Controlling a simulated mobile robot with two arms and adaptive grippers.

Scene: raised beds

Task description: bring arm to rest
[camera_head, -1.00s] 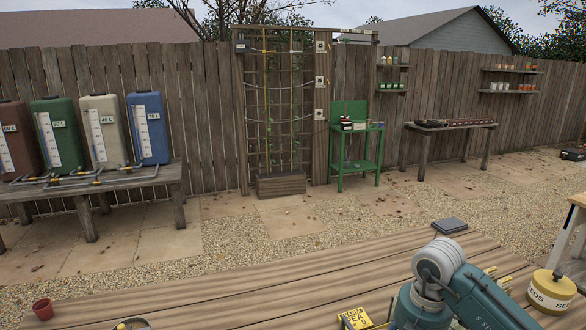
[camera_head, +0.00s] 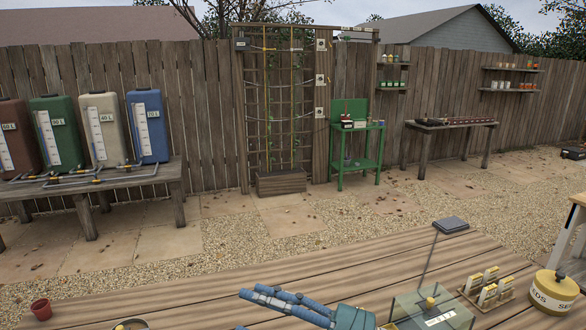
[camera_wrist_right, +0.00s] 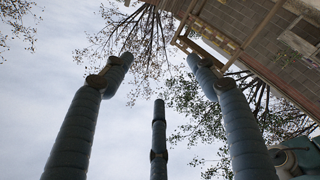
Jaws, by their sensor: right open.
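My right gripper (camera_head: 250,292) is at the bottom middle of the head view, low in front of the wooden table (camera_head: 180,305). Its blue-grey fingers point left. In the right wrist view its three fingers (camera_wrist_right: 158,78) are spread apart with only sky, branches and a roof behind them, so it is open and empty. Most of the right arm is below the head view's lower edge. My left gripper is in neither view.
The table's left and middle are mostly bare.

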